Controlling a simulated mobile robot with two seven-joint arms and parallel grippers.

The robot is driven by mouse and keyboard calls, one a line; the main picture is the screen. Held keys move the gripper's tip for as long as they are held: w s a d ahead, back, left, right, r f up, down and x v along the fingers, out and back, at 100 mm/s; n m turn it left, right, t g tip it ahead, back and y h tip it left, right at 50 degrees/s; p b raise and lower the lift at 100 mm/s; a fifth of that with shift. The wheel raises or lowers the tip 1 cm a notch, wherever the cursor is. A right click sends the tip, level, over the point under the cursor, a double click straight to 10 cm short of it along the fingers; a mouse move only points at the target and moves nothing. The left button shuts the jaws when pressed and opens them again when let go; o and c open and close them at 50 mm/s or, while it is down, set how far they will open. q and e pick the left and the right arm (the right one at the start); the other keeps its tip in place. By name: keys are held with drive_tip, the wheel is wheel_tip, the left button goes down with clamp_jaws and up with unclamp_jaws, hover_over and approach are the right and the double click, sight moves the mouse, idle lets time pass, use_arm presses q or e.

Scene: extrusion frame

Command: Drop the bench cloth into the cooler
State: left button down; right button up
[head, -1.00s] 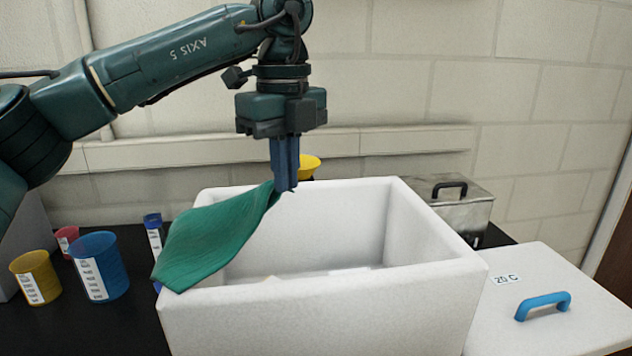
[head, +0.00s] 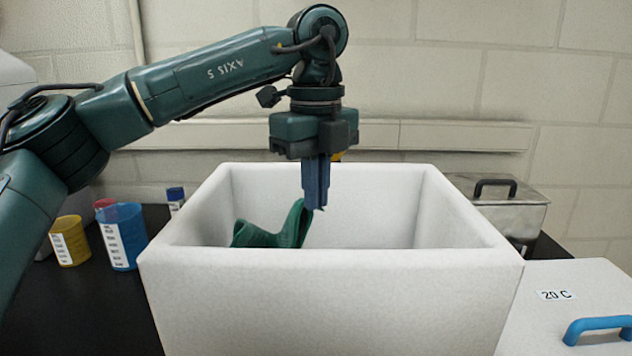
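The green bench cloth (head: 272,238) hangs bunched inside the open white cooler (head: 330,305), its lower part folded behind the front wall, which hides what it rests on. My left gripper (head: 316,206) points straight down over the cooler's opening, with its blue fingertips below the level of the back rim. Its fingers are together on the upper corner of the cloth, and the rest trails down to the left. My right gripper is not in view.
The lid with a blue handle (head: 598,326) and a "20 C" label lies right of the cooler. A metal box (head: 510,208) stands behind at right. A blue cup (head: 122,236) and a yellow cup (head: 69,240) stand at left.

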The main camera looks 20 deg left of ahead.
use_arm(q)
drive_tip(key=shift+f, duration=0.25)
drive_tip(key=c, duration=1.5)
unclamp_jaws()
drive_tip(key=shift+c, duration=0.2)
drive_tip(key=shift+o, duration=0.4)
drive_tip(key=o, duration=0.5)
drive_tip(key=shift+o, duration=0.5)
drive_tip(key=o, duration=0.6)
drive_tip(key=shift+r, duration=0.1)
